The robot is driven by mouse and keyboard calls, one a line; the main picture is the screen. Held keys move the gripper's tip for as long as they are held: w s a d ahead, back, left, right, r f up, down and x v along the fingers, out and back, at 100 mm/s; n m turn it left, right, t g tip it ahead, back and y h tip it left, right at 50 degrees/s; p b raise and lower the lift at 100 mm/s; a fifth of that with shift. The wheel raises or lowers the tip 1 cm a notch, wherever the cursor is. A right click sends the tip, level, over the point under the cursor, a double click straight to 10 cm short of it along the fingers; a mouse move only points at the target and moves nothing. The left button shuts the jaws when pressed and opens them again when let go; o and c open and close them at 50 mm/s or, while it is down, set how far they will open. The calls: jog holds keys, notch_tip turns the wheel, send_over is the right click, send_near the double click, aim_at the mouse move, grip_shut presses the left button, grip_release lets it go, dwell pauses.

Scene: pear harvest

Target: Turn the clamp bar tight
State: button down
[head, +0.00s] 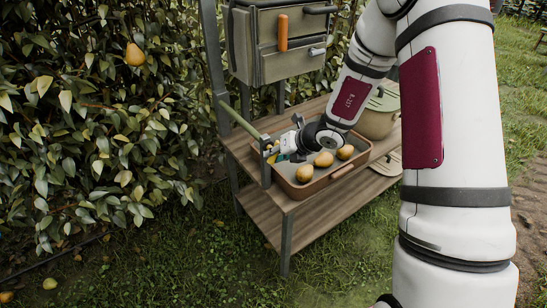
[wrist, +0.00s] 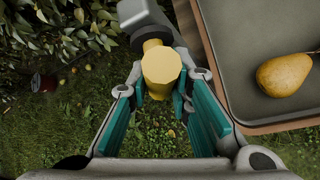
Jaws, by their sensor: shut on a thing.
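The yellow end of the clamp bar (wrist: 161,68) sits between my fingertips in the wrist view, in front of a grey clamp body (wrist: 145,22). In the head view a small yellow part (head: 269,149) shows at the shelf's left front corner. My gripper (head: 276,150) reaches it from the right, and its teal-padded fingers (wrist: 160,80) are shut on the bar from both sides. A greenish pole (head: 238,122) slants up to the left from this corner. The rest of the bar is hidden by the fingers and the yellow end.
A brown-rimmed tray (head: 283,183) with several pears stands on the wooden shelf (head: 262,202), close beside my gripper. A cabinet (head: 278,45) with an orange handle is above. A leafy hedge (head: 90,110) is on the left. A lidded pot (head: 378,122) stands behind my arm.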

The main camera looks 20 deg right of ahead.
jog(key=shift+w+a+f+n+t+h+b, duration=0.1)
jog(key=shift+n+t+h+b, duration=0.45)
jog(key=shift+b, duration=1.8)
jog(key=shift+w+a+f+n+g+h+b, duration=0.2)
jog(key=shift+h+b, duration=0.65)
jog(key=shift+b, duration=1.5)
jog(key=b, duration=0.3)
jog(key=h+b, duration=0.1)
jog(key=b, duration=0.1)
jog(key=shift+s+d+r+n+t+b, duration=0.2)
jog(key=shift+s+r+n+t+b, duration=0.05)
jog(key=shift+r+n+t+b, duration=0.15)
jog(key=c, duration=1.4)
grip_release()
jog(key=shift+f, duration=0.1)
jog(key=shift+s+d, duration=0.1)
jog(key=shift+v, duration=3.6)
jog(key=shift+a+r, duration=0.2)
jog(key=shift+a, duration=0.05)
